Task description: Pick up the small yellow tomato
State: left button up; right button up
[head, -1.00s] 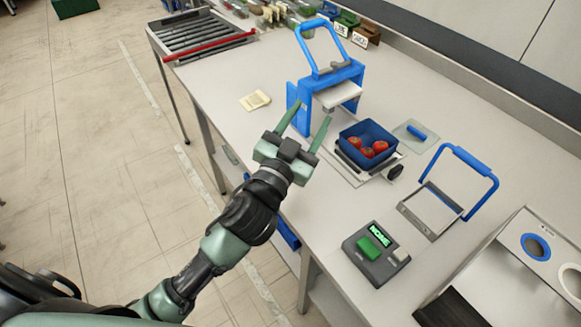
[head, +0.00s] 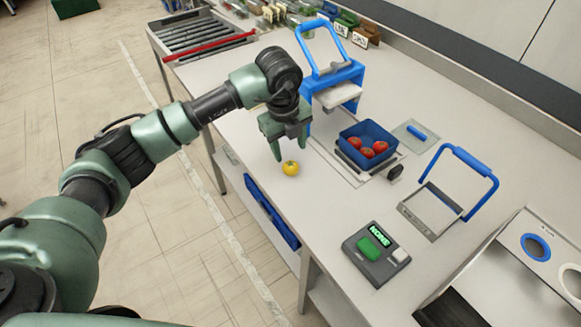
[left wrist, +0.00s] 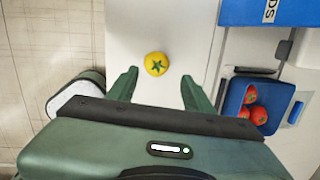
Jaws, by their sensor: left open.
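A small yellow tomato (head: 290,168) with a green top sits on the white table near its front edge. It also shows in the left wrist view (left wrist: 156,64), ahead of my fingers and roughly midway between their lines. My left gripper (head: 290,156) points down at the table, open and empty, with its fingertips close to the tomato in the head view. In the left wrist view its two fingers (left wrist: 157,82) stand wide apart. I cannot tell the exact height of the fingertips. My right gripper is not in view.
A blue crate (head: 349,136) holding red tomatoes stands right of the yellow tomato. Behind is a blue-handled press (head: 318,75). A grey device with a green button (head: 376,253) stands at the front right. The table between it and the tomato is clear.

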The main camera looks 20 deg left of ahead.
aim_at(290, 164)
pick_arm(q)
jog(key=shift+a+f, duration=0.25)
jog(key=shift+f, duration=0.1)
jog(key=f+p, duration=0.2)
jog(key=f, duration=0.3)
jog(key=shift+w+d+f+p, duration=0.2)
jog(key=shift+w+f+p, duration=0.05)
jog(key=shift+p, duration=0.15)
jog(key=shift+w+f, duration=0.15)
jog(key=shift+f, duration=0.5)
jog(key=c, duration=1.1)
jog(key=shift+r, duration=0.1)
